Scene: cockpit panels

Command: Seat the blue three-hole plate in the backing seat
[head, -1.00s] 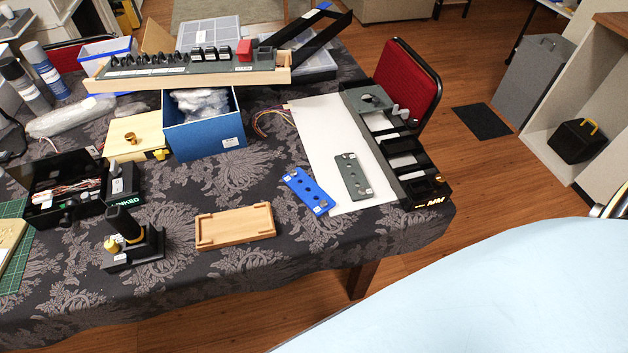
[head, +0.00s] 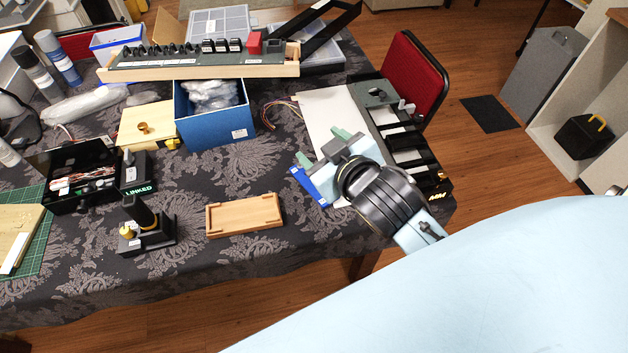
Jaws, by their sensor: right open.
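The blue three-hole plate (head: 311,188) lies on the dark patterned tablecloth beside the white sheet; my right gripper hides much of it. My right gripper (head: 323,147) is open, with its pale green fingertips apart, over the area of the blue plate and the sheet. I see nothing between the fingers, and I cannot tell its height above the table. A shallow wooden tray (head: 245,214) with raised edges lies empty left of the plate. I cannot tell for certain whether it is the backing seat. My left gripper is out of view.
A black panel frame (head: 408,150) with openings stands along the table's right side. A blue box (head: 213,125) and a long wooden rack (head: 200,71) are behind. A black stand (head: 148,230) is left of the tray. The cloth in front of the tray is clear.

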